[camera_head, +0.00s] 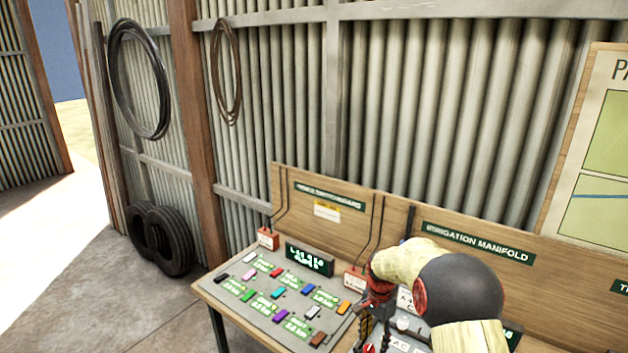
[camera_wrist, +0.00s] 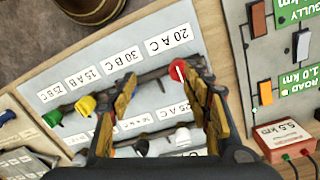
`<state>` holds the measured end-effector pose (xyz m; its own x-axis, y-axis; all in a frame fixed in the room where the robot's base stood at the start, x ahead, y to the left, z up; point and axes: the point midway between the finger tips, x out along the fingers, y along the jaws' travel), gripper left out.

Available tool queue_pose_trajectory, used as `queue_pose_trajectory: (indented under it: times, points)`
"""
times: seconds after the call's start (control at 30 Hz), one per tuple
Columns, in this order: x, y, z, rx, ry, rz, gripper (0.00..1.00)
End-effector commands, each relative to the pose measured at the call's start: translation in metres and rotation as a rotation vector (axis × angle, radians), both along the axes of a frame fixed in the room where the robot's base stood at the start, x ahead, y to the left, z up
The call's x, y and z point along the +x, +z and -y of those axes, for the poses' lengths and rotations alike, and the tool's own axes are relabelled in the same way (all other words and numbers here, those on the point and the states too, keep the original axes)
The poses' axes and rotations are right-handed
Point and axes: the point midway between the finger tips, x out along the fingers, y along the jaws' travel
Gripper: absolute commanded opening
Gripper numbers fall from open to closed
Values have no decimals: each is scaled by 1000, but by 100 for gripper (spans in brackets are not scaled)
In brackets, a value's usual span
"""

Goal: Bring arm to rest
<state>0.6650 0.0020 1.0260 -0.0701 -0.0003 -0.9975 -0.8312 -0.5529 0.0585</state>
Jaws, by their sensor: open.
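My gripper (camera_wrist: 160,84) is open in the wrist view, with its two yellow-and-black fingers apart and nothing held between them. It is over a pale manifold panel (camera_wrist: 60,68) with printed labels such as "20 A C" and "30 B C". A red valve handle (camera_wrist: 179,70) is close beside the right finger; I cannot tell whether they touch. Yellow (camera_wrist: 85,105) and green (camera_wrist: 52,118) handles are to the left. White handles are lower down, partly hidden by the gripper. In the head view my gripper (camera_head: 368,322) is low over the bench, and my arm hides much of the panel.
A board with coloured blocks (camera_head: 262,310) lies on the bench left of my arm. A small red-and-white box (camera_wrist: 285,138) is right of my gripper. A wooden backboard (camera_head: 395,222) stands behind the bench. Tyres (camera_head: 165,240) lean on the wall; floor at left is clear.

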Motion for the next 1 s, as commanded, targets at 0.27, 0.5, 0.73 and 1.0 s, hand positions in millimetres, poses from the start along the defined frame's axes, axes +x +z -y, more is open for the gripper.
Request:
queue_pose_trajectory:
  times: [0.27, 0.5, 0.73, 1.0]
  points:
    - [-67, 35, 0, 27, 347, -19, 49]
    - [-133, 85, 1, 35, 616, 26, 49]
    - [-206, 126, 1, 14, 827, 101, 49]
    - [-285, 152, 2, -43, 970, 211, 49]
